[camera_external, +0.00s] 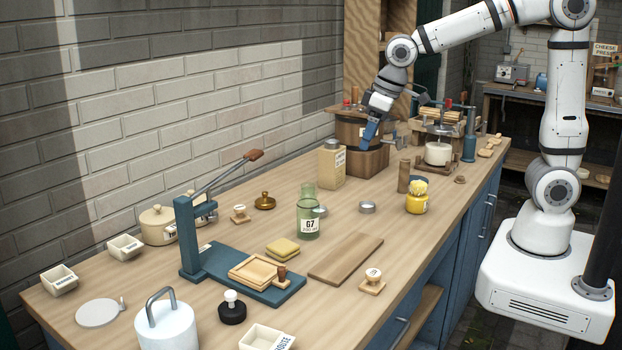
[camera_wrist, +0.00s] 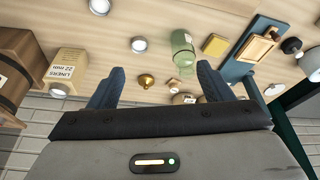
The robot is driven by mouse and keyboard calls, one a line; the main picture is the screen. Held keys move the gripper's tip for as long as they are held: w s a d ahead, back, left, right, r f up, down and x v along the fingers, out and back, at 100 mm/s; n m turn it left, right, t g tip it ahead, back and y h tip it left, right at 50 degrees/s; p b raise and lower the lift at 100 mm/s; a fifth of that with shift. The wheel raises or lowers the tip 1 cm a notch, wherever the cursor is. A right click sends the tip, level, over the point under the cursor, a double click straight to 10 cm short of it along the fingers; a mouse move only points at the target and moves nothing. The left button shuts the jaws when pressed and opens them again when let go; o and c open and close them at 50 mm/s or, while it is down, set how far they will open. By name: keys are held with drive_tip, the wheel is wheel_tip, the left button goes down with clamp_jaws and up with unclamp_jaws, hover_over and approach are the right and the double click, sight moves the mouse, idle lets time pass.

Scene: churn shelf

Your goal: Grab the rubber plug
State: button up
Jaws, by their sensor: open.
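A black round piece with a white knob (camera_external: 232,308), which looks most like the rubber plug, stands on the near part of the bench, between the white weight and the blue press. It also seems to show at the right of the wrist view (camera_wrist: 291,46). My gripper (camera_external: 369,134) is far from it, above the far part of the bench by the wooden tub. In the wrist view my gripper (camera_wrist: 160,76) has its two blue fingers wide apart with nothing held between them.
The blue lever press (camera_external: 190,240), green bottle (camera_external: 308,216), liners box (camera_external: 331,165), brass weight (camera_external: 264,202) and wooden board (camera_external: 346,258) stand along the bench. A white handled weight (camera_external: 167,327) is beside the black piece. A brick wall (camera_external: 150,110) runs behind.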

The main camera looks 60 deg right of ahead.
drive_tip(key=w+a+f+n, duration=0.2)
drive_tip(key=w+a, duration=0.3)
drive_tip(key=a, duration=0.5)
drive_tip(key=n+y, duration=0.2)
drive_tip(key=n, duration=0.2)
hover_over(231, 293)
drive_tip(key=s+d, duration=0.1)
drive_tip(key=d, duration=0.1)
drive_tip(key=f, duration=1.4)
drive_tip(key=shift+a, duration=0.25)
drive_tip(key=shift+a+f, duration=0.2)
drive_tip(key=shift+f, duration=0.1)
drive_tip(key=p+x, duration=0.2)
drive_tip(key=x, duration=0.5)
drive_tip(key=shift+s+d+f, duration=0.1)
drive_tip(key=shift+s+f, duration=0.05)
drive_tip(key=shift+f, duration=0.05)
drive_tip(key=shift+c, duration=0.3)
drive_tip(key=c, duration=1)
drive_tip(key=shift+o, duration=0.2)
drive_tip(key=shift+r, duration=0.1)
